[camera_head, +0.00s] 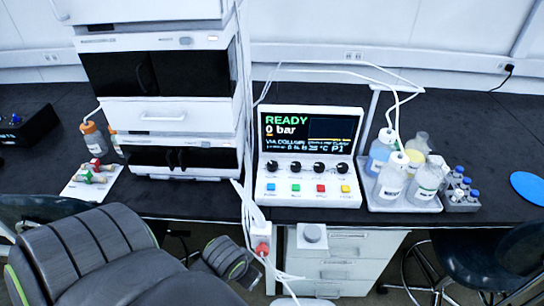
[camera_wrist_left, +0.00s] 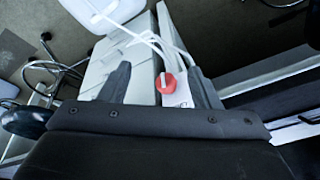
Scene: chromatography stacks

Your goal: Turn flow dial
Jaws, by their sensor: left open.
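A white control console (camera_head: 308,200) stands on the dark bench, with a row of several black dials (camera_head: 318,167) above coloured buttons. Their labels are too small to read, so I cannot tell which is the flow dial. Its screen (camera_head: 311,131) reads "READY" and "0 bar". My left arm comes in from the lower left in the head view, in front of the bench; its fingertips are not clear there. In the left wrist view my left gripper (camera_wrist_left: 160,76) is open with nothing between its fingers. The dials are not seen in that view. My right gripper is out of view.
A red part (camera_head: 263,249) on a white block with cables hangs at the bench front; it also shows in the wrist view (camera_wrist_left: 171,85). A bottle tray (camera_head: 405,205) stands right of the console, a tall instrument stack (camera_head: 168,108) left. White drawers (camera_head: 345,267) are below.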

